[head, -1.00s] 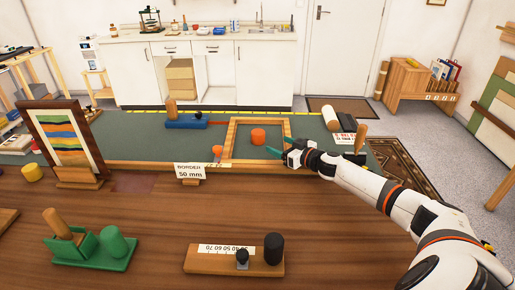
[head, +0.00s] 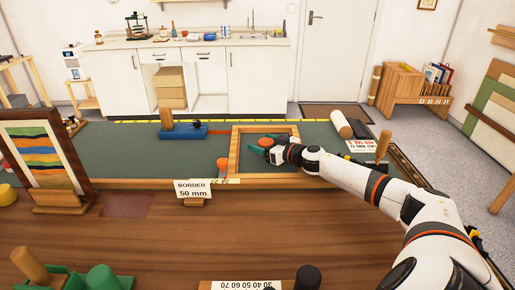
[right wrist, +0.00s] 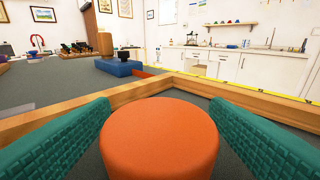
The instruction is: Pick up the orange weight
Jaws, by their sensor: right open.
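The orange weight (head: 266,143) is a short round cylinder standing on the green mat inside a wooden frame (head: 235,152). It fills the middle of the right wrist view (right wrist: 160,138). My right gripper (head: 262,149) reaches in from the right, low inside the frame. Its green fingers are open, one on each side of the weight, with a gap visible beside it at least at the tips. In the head view the gripper hides part of the weight. My left gripper is not in view.
A blue block tool with a wooden handle (head: 184,131) lies left of the frame. A "BORDER 50 mm" sign (head: 193,188) stands in front. A white roll (head: 341,124) and an upright wooden handle (head: 383,145) are at the right. A striped picture (head: 41,155) stands at left.

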